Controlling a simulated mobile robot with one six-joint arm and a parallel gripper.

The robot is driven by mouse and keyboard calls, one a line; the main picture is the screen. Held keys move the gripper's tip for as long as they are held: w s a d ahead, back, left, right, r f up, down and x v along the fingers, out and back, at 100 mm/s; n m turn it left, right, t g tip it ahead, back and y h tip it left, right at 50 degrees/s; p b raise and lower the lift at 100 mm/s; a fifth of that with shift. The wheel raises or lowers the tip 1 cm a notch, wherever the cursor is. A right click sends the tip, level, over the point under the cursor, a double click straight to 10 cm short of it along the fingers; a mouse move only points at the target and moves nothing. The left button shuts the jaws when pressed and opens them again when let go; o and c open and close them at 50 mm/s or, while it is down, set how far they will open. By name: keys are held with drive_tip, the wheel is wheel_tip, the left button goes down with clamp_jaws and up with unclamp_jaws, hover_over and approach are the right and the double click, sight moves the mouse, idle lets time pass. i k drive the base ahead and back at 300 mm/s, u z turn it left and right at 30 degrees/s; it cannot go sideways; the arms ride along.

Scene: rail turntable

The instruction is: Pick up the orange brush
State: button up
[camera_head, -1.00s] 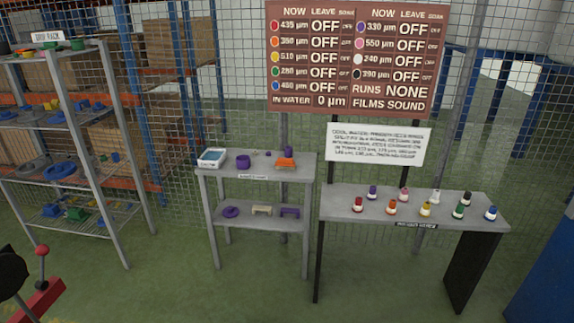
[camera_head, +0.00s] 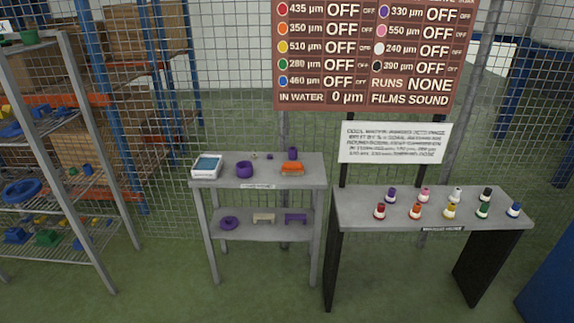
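An orange object (camera_head: 292,168), which may be the orange brush, sits on the top board of the small grey two-level stand (camera_head: 258,180). It is too small to make out bristles. Another orange-topped thing, a small knob-like piece (camera_head: 416,211), stands on the right-hand grey table (camera_head: 360,220). My gripper is not in view.
On the stand's top are a white tray (camera_head: 207,167) with blue inside and a purple ring-like bowl (camera_head: 244,170). Its lower board holds purple and cream pieces. A wire rack (camera_head: 50,130) is at left. Green floor in front is clear.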

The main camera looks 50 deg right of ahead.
sight(289, 167)
drive_tip(key=u, duration=0.05)
drive_tip(key=i, duration=2.35)
drive_tip(key=u, duration=0.4)
drive_tip(key=i, duration=0.85)
drive_tip(key=z, duration=0.4)
